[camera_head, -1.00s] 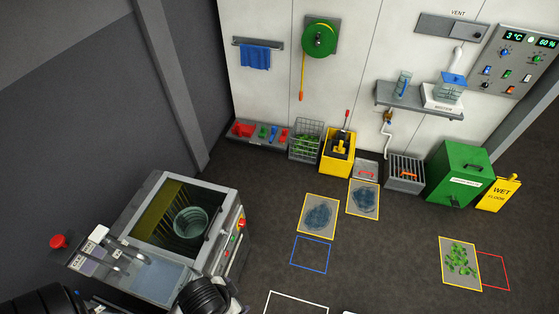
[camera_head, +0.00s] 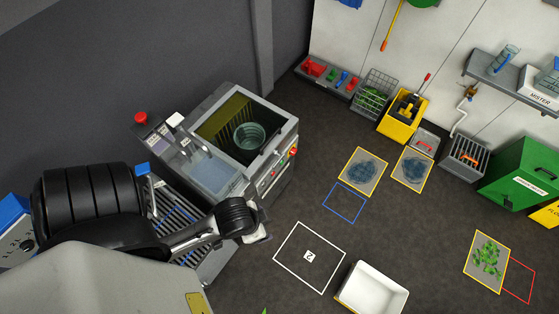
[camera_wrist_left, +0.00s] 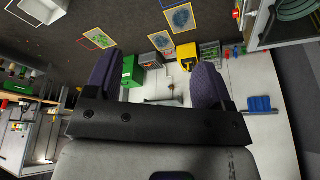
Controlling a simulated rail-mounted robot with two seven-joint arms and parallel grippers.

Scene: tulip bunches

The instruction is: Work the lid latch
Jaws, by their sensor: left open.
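A grey machine (camera_head: 284,140) stands at the left of the head view.
A white tub (camera_head: 372,288) and outlined floor squares lie in front. A yellow bucket (camera_head: 404,118), a wire basket (camera_head: 375,95) and a grey crate (camera_head: 463,157) line the wall. The dark floor between is mostly clear.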

